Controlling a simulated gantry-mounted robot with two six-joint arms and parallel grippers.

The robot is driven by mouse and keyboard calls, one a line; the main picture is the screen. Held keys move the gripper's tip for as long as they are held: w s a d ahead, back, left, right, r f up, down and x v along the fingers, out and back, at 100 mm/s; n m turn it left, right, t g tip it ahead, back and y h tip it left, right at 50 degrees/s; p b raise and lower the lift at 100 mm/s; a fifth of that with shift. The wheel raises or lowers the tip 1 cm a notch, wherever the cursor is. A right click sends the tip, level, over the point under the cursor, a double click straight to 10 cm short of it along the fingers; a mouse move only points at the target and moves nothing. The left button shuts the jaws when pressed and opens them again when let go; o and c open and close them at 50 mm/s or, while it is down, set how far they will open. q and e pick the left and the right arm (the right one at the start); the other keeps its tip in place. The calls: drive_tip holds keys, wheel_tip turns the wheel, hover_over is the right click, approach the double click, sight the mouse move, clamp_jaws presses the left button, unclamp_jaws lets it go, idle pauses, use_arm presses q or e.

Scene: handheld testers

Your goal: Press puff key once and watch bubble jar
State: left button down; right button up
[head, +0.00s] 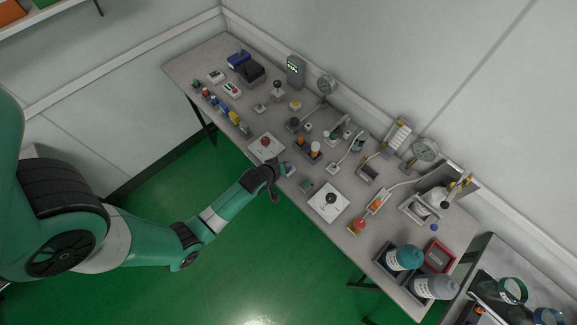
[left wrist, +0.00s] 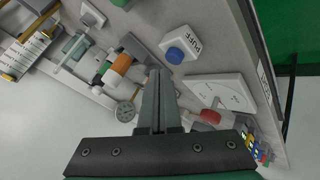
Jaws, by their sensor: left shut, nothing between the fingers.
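The puff key, a white block marked PUFF with a round blue button, shows in the left wrist view (left wrist: 179,51). In the head view the puff key (head: 289,169) is a small pale block with blue on it at the bench's front edge, beside my left gripper (head: 274,190). In the left wrist view my left gripper (left wrist: 159,76) is shut and empty, with its fingertips apart from the key in the picture. I cannot tell their height above it. I cannot surely pick out the bubble jar. My right gripper is in neither view.
A white plate with a red knob (head: 266,147) and a white plate with a dark knob (head: 329,201) lie on either side. Several small testers crowd the bench behind. A wall closes the back.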

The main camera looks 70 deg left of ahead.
use_arm(q)
drive_tip(key=shift+f, duration=0.1)
idle(0.7)
drive_tip(key=shift+f+b, duration=0.3)
drive_tip(key=shift+b, duration=0.05)
drive_tip(key=shift+f+b, duration=0.35)
drive_tip(key=shift+f, duration=0.15)
idle(0.5)
drive_tip(key=shift+r, duration=0.15)
drive_tip(key=shift+r+p, duration=0.75)
drive_tip(key=shift+p, duration=0.15)
drive_tip(key=shift+r, duration=0.1)
wheel_tip(320, 180, up, 5)
drive_tip(key=p, duration=0.5)
